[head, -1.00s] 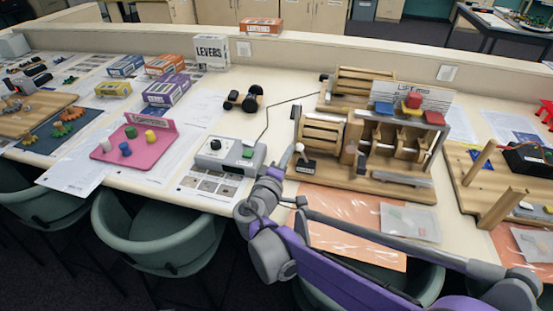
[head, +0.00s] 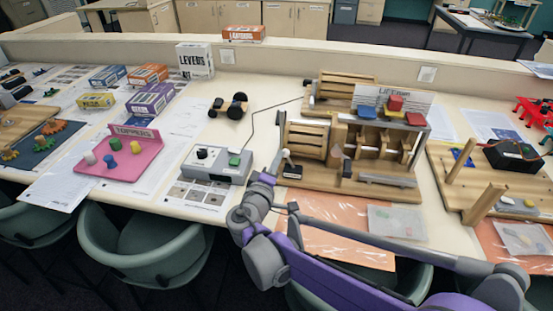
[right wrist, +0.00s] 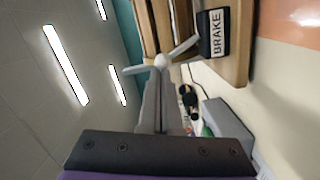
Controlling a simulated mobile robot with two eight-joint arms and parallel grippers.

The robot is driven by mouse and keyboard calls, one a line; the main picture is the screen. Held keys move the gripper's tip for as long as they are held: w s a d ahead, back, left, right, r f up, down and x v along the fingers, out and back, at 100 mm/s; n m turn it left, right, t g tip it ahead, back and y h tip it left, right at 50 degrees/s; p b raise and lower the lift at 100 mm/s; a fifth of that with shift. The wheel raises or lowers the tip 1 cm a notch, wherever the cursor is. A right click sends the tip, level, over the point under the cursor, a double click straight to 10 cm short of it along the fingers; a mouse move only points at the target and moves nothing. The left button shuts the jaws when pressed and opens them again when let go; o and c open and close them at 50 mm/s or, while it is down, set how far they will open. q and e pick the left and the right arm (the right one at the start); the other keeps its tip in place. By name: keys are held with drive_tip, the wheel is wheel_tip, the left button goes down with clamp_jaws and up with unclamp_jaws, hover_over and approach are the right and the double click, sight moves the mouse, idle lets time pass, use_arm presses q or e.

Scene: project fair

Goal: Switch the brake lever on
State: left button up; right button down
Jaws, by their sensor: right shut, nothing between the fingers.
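The brake lever (head: 287,158) has a pale knob and rises from a black base block (head: 292,171) at the front left of the wooden machine (head: 345,180). In the right wrist view the base block (right wrist: 214,34) reads BRAKE, and the lever's white knob (right wrist: 161,61) is right at my fingertips. My right gripper (head: 268,178) is just left of and in front of the lever in the head view. Its fingers (right wrist: 157,78) are shut and empty. I cannot tell whether they touch the knob. My left gripper is out of view.
A grey control box (head: 215,165) with a green button stands left of my right gripper, its cable running to the machine. A pink peg tray (head: 120,168) is further left. An orange sheet (head: 335,238) with a clear bag (head: 397,222) lies in front of the machine.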

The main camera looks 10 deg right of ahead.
drive_tip(key=shift+s+d+r+m+p, duration=0.2)
drive_tip(key=shift+d+r+m+p, duration=0.15)
drive_tip(key=shift+m+p, duration=0.35)
drive_tip(key=shift+s+d+r+m+y+p, duration=0.2)
drive_tip(key=shift+d+m+p, duration=0.35)
drive_tip(key=shift+m, duration=0.35)
drive_tip(key=shift+s+d+r+m+y+p, duration=0.1)
drive_tip(key=shift+s+d+m+y+p, duration=0.1)
drive_tip(key=shift+d+m+p, duration=0.5)
drive_tip(key=shift+s+d+f+m+p, duration=0.1)
drive_tip(key=shift+s+d+m+p, duration=0.15)
drive_tip(key=shift+m, duration=0.5)
drive_tip(key=shift+s+d+m+p, duration=0.1)
drive_tip(key=shift+d+m, duration=0.25)
drive_tip(key=shift+m, duration=0.4)
drive_tip(key=shift+s+d, duration=0.1)
drive_tip(key=shift+d, duration=0.2)
